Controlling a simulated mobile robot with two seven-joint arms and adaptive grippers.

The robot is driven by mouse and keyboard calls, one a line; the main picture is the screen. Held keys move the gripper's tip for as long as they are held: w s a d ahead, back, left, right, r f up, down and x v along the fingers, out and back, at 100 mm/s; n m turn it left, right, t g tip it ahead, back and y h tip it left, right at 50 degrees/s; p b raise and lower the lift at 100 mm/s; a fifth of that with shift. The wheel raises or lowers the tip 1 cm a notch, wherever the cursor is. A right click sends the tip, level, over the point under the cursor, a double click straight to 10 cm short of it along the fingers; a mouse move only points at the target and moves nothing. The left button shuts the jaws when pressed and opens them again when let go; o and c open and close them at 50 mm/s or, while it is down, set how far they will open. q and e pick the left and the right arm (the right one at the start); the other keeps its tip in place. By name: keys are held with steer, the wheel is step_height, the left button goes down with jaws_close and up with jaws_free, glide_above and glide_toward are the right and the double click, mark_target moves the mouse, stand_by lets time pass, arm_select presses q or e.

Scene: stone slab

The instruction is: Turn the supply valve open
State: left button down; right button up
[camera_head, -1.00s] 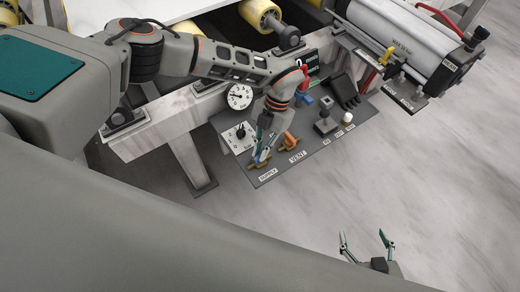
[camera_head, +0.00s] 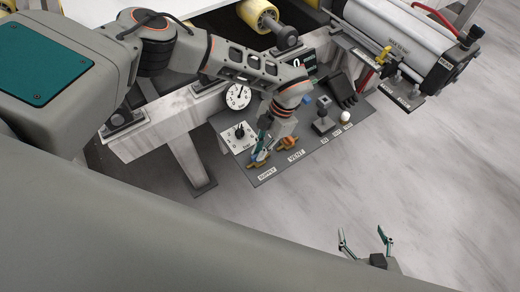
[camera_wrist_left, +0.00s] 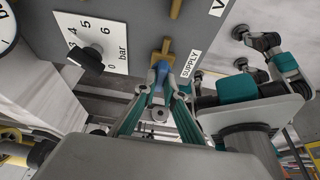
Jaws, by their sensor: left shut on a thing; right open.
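The supply valve is a brass fitting (camera_wrist_left: 164,52) with a blue handle (camera_wrist_left: 160,72), on a dark panel beside the SUPPLY label (camera_wrist_left: 191,64). In the left wrist view, my left gripper (camera_wrist_left: 159,98) is shut on the blue handle, with a teal finger on each side. In the head view, my left gripper (camera_head: 261,148) reaches down to the valve (camera_head: 257,163) at the panel's lower left, partly covering it. The handle's exact angle is hard to tell. My right gripper (camera_head: 362,233) is open and empty over the floor at lower right.
The vent valve (camera_head: 288,143) with its orange handle sits close to the right of the supply valve. A bar dial (camera_head: 240,133) and a round gauge (camera_head: 238,96) are close by. The floor at right is clear.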

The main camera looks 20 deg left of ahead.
arm_select(q)
steer(key=c, duration=2.1)
jaws_free()
steer(key=shift+c, duration=0.2)
steer(key=v, duration=1.2)
